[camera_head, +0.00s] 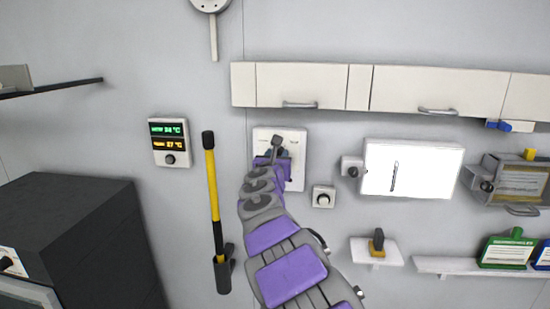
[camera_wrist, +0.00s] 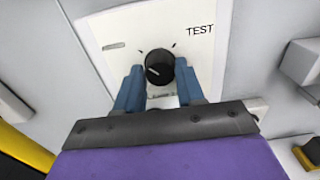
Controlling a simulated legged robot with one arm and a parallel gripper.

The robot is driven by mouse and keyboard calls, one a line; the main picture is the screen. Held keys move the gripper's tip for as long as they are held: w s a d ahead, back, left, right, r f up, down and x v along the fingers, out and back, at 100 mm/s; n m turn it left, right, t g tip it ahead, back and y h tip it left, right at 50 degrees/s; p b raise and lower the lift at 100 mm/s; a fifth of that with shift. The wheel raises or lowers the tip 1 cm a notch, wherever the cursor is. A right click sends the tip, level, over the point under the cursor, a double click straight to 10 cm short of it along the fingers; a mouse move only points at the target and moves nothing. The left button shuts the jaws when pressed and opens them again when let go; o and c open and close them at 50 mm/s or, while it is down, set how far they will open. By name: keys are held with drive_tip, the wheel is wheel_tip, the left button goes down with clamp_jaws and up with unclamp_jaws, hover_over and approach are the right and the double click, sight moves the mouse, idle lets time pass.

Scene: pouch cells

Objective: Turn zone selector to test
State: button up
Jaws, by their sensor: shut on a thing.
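The zone selector is a round black knob (camera_wrist: 155,61) on a white wall plate (camera_wrist: 108,28) in the wrist view. A pale pointer line on the knob's face is slanted, and short tick marks sit on the plate around it. The word TEST is printed at the plate's upper right. My gripper (camera_wrist: 160,74) has its two blue fingers on either side of the knob and is shut on it.
A small box with a round knob (camera_head: 323,196) is mounted just right of my arm. A yellow and black pole (camera_head: 214,190) hangs to its left, beyond it a temperature display (camera_head: 170,142). Wall cabinets (camera_head: 300,85) are above; a white screen (camera_head: 412,170) is to the right.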

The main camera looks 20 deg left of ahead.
drive_tip(key=shift+f, duration=0.1)
drive_tip(key=c, duration=0.4)
